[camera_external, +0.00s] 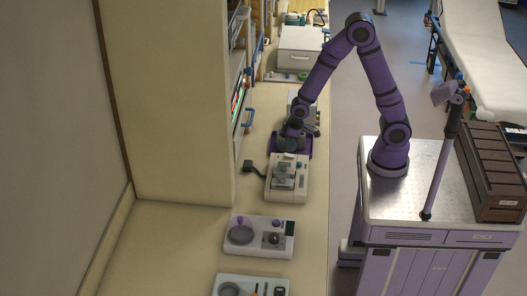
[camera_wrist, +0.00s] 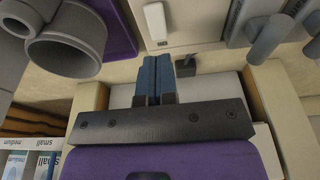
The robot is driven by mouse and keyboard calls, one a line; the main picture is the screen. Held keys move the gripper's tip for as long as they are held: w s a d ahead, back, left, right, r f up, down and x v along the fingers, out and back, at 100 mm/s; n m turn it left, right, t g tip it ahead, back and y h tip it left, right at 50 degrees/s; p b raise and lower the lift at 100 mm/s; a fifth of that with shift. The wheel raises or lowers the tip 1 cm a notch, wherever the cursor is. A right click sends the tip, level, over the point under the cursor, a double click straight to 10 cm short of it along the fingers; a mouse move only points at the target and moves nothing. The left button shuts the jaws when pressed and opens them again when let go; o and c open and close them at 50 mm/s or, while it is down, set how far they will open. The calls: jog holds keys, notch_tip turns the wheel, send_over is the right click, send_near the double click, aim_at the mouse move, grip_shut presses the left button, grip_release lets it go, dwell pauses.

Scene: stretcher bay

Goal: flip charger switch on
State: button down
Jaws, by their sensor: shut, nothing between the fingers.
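The beige device (camera_external: 288,190) with a grey cradle on top, which looks like the charger, sits on the counter in the external view. In the wrist view its pale top (camera_wrist: 190,22) is at the upper edge, with a small white raised piece (camera_wrist: 155,22) that may be the switch; I cannot tell its position. A dark block (camera_wrist: 186,66) lies beside the device, just right of my fingertips. My gripper (camera_wrist: 153,62) has its blue fingers together and empty, just short of the device's edge. In the external view my gripper (camera_external: 287,143) is low, at the device's far end.
Two more panels (camera_external: 260,250) (camera_external: 225,280) stand nearer. A wall cabinet (camera_external: 190,100) borders the counter's left. A white box (camera_external: 300,48) stands far back.

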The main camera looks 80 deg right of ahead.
aim_at(286, 154)
jog(key=shift+x, duration=2.45)
